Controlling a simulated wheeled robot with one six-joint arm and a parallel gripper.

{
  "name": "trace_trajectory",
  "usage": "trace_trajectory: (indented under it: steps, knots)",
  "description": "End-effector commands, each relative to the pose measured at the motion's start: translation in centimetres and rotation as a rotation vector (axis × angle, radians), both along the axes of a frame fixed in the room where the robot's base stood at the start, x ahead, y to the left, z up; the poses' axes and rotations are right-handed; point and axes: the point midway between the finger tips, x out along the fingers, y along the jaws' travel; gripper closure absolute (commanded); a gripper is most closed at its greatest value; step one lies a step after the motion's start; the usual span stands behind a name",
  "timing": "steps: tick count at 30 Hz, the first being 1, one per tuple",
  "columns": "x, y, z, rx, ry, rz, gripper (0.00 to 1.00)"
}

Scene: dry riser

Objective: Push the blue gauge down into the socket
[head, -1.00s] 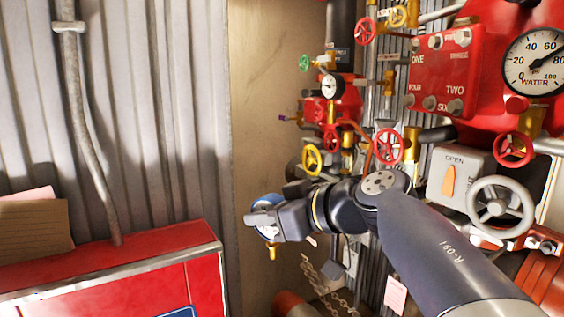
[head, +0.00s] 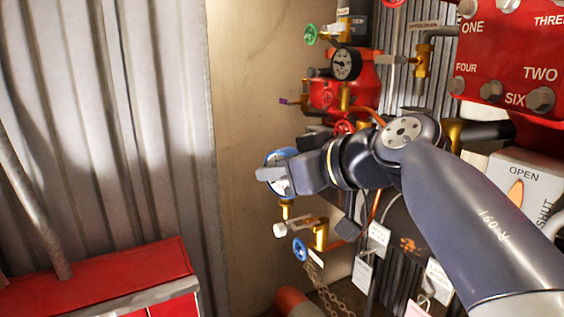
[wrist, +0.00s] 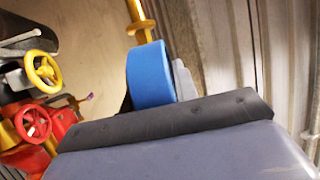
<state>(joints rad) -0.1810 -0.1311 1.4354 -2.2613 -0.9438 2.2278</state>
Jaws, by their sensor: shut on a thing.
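The blue gauge (head: 277,157) is a round dial with a blue rim, held in my gripper (head: 277,178). Its brass stem (head: 287,208) points down below the jaws. In the wrist view the blue gauge (wrist: 149,76) sits between the jaws, with its brass stem (wrist: 138,22) reaching away from the gripper. Below the stem in the head view is a brass fitting (head: 320,234) on a pipe with a pale round end and a blue handwheel (head: 299,249). The stem appears apart from this fitting. I cannot clearly make out the socket opening.
A red valve body with a black gauge (head: 345,64) and a green handwheel (head: 311,35) stand behind. A red panel (head: 510,55) and an OPEN/SHUT box (head: 520,185) are on the right. A red cabinet (head: 110,280) stands lower left. Tags and a chain hang below the pipes.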

Motion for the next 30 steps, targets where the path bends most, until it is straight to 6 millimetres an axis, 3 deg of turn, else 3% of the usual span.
trace_trajectory:
  steps: [30]
  knots:
    - [3.8, -5.6, -1.1, 0.0, 0.0, -0.002, 0.98]
